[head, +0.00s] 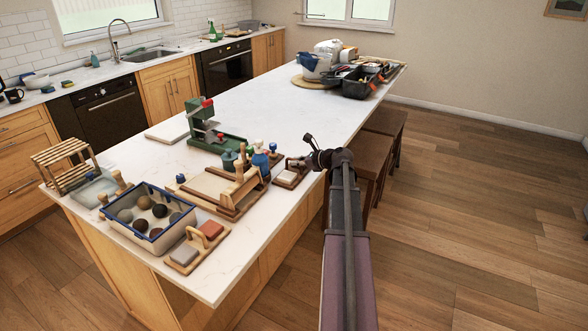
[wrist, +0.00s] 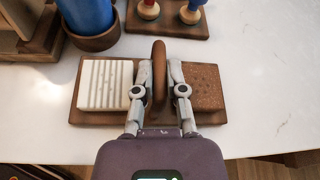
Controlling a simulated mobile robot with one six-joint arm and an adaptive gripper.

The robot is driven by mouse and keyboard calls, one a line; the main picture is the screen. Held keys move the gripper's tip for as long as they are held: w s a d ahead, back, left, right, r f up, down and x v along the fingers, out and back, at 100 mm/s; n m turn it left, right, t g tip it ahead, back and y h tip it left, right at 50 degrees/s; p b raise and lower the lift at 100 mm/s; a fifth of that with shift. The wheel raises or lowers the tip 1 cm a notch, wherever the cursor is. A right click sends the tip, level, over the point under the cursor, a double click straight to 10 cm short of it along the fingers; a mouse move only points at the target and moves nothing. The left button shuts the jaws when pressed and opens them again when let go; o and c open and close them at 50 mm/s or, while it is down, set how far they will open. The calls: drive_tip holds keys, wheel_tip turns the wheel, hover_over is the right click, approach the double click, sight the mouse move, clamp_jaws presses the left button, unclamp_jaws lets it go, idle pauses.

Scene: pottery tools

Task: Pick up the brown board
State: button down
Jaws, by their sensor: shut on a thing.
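The brown board (wrist: 100,118) lies crosswise in the wrist view, with a white ribbed block (wrist: 104,83) at its left and a speckled brown block (wrist: 205,88) at its right. An arched brown handle (wrist: 159,60) rises from its middle. My gripper (wrist: 160,80) is shut on this handle, one finger on each side. In the head view the board (head: 287,184) is at the right edge of the white counter, and my gripper (head: 308,161) partly hides it. I cannot tell whether it touches the counter.
A blue bottle (wrist: 88,14) in a wooden ring stands close behind the board's left end. Red and blue stamps on a wooden base (wrist: 168,26) are behind it. A similar board (head: 199,247), a blue-rimmed bin (head: 150,240) and a green press (head: 203,125) share the white counter (head: 265,95).

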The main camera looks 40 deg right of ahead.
drive_tip(key=shift+r, duration=0.1)
drive_tip(key=shift+r+p, duration=1.8)
drive_tip(key=shift+p, duration=0.1)
drive_tip(key=s+d, duration=0.3)
drive_tip(key=s, duration=0.4)
drive_tip(key=s+d+r+p, duration=0.1)
drive_tip(key=s+d, duration=0.2)
drive_tip(key=s, duration=0.5)
drive_tip(key=shift+r, duration=0.1)
